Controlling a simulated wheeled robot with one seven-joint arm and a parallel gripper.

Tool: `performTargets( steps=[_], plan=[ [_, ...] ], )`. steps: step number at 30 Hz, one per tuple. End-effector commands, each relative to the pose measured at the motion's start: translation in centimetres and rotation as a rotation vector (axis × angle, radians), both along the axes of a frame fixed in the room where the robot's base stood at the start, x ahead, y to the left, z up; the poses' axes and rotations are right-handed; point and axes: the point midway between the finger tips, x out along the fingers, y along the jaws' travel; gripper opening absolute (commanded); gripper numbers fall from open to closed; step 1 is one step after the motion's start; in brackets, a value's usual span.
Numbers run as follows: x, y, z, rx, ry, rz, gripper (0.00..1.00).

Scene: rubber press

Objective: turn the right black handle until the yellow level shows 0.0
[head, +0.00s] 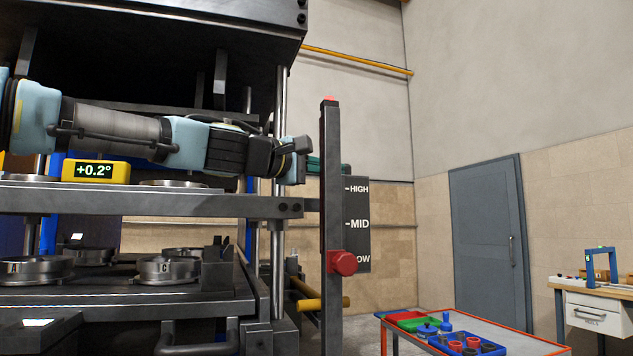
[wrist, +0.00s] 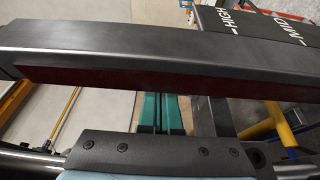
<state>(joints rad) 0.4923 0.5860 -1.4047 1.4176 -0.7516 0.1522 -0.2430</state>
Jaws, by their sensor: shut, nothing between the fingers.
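The yellow level (head: 95,171) sits on the press's upper plate at the left of the head view, and its display reads +0.2°. My gripper (head: 314,163) is at the right of the press, level with the upper plate. Its teal fingers (wrist: 161,112) lie side by side, shut and empty. I cannot pick out the right black handle with certainty in either view.
A HIGH/MID/LOW scale (head: 357,222) stands beside the post, with a red knob (head: 343,263) low on it. Round lettered parts (head: 168,270) sit on the lower plate. A red-edged cart (head: 500,335) and a workbench (head: 600,300) stand at right.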

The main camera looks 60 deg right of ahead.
Motion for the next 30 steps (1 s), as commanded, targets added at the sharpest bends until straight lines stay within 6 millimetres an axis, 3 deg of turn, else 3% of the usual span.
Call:
performTargets(
  steps=[12, 30],
  plan=[
    [-1.5, -0.7, -0.2, 0.0, 0.001, -0.012, 0.0],
    [-2.3, -1.2, 0.0, 0.0, 0.001, -0.011, 0.0]
  ],
)
